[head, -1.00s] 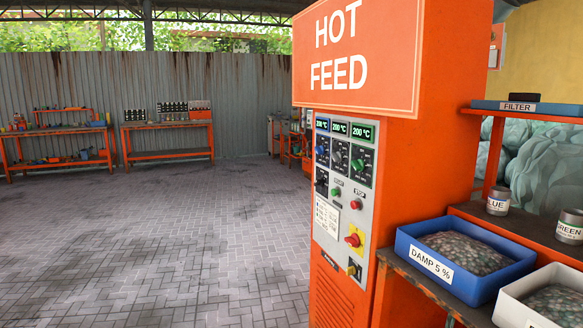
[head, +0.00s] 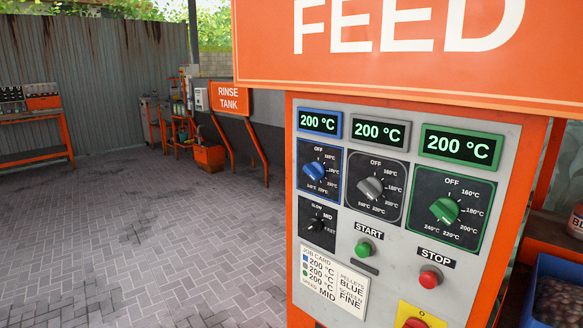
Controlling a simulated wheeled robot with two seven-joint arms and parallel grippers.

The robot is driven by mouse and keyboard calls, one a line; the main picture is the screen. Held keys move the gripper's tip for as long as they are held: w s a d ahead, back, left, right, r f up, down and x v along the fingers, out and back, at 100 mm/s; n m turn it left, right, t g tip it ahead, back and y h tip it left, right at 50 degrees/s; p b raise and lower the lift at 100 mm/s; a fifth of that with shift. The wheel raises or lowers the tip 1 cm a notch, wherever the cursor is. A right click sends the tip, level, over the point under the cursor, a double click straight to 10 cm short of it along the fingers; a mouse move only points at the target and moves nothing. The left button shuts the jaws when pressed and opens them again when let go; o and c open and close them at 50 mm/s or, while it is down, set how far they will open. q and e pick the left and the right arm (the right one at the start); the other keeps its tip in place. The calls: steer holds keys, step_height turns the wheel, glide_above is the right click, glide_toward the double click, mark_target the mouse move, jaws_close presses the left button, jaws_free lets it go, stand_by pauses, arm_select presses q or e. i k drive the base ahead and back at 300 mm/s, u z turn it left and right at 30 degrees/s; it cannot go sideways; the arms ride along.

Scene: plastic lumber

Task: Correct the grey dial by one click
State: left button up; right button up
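The grey dial (head: 370,189) is the middle of three temperature dials on the Hot Feed panel. Its scale runs from OFF through 160 °C to 240 °C; I cannot tell exactly which mark it points to. The display above it (head: 380,132) reads 200 °C. The blue dial (head: 314,172) is to its left and the green dial (head: 444,210) to its right, and their displays also read 200 °C. The job card (head: 334,282) lists 200 °C for all three colours. Neither of my grippers is in view.
A small black SLOW/MID knob (head: 318,222) sits below the blue dial. The green START button (head: 365,247) and red STOP button (head: 430,277) are below the dials. A blue bin (head: 530,290) stands at the right. The paved floor (head: 170,240) at left is clear.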

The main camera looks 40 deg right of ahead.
mark_target(373, 188)
steer(key=i, duration=1.75)
steer(key=z, duration=4)
